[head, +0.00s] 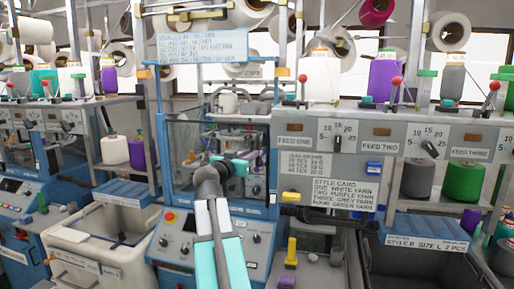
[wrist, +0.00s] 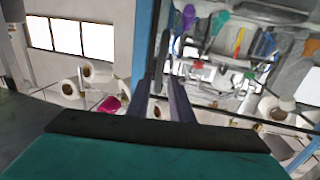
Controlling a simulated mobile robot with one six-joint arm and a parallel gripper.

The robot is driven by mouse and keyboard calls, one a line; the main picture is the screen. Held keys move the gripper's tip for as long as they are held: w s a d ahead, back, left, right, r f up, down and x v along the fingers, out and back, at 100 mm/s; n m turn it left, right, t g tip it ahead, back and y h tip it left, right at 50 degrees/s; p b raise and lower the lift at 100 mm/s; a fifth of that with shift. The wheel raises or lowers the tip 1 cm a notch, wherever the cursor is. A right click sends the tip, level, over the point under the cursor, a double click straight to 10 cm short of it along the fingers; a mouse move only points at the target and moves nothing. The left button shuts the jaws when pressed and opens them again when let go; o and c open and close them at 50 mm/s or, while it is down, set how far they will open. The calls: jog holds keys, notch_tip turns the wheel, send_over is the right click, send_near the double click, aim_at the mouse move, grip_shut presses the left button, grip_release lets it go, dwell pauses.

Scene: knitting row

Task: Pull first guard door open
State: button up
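The first knitting machine stands in the middle of the head view, with a blue frame (head: 162,135) and a clear front guard (head: 186,138). Its moving parts show through the clear front. I cannot tell whether the guard door is fully shut. My gripper (head: 240,163) is in front of the right part of this opening, and its fingers do not show clearly there. In the wrist view my gripper (wrist: 160,80) has two dark fingers with a narrow gap between them. A blue post (wrist: 150,40) stands behind the fingertips. No held thing shows, and any contact is hidden.
A white bin (head: 75,240) stands at the lower left and a dark bin (head: 425,265) at the lower right. A control panel (head: 200,243) lies below the guard. A feed panel (head: 385,133) with yarn cones above is close on the right. A sign (head: 203,46) hangs above.

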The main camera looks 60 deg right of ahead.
aim_at(257, 162)
jog(key=d+p, duration=0.1)
jog(key=d, duration=0.4)
jog(key=d+p, duration=0.1)
jog(key=d, duration=0.1)
jog(key=shift+w+d+p, duration=0.25)
jog(key=shift+w+p, duration=0.1)
jog(key=shift+c, duration=0.4)
grip_shut()
jog(key=shift+a, duration=0.1)
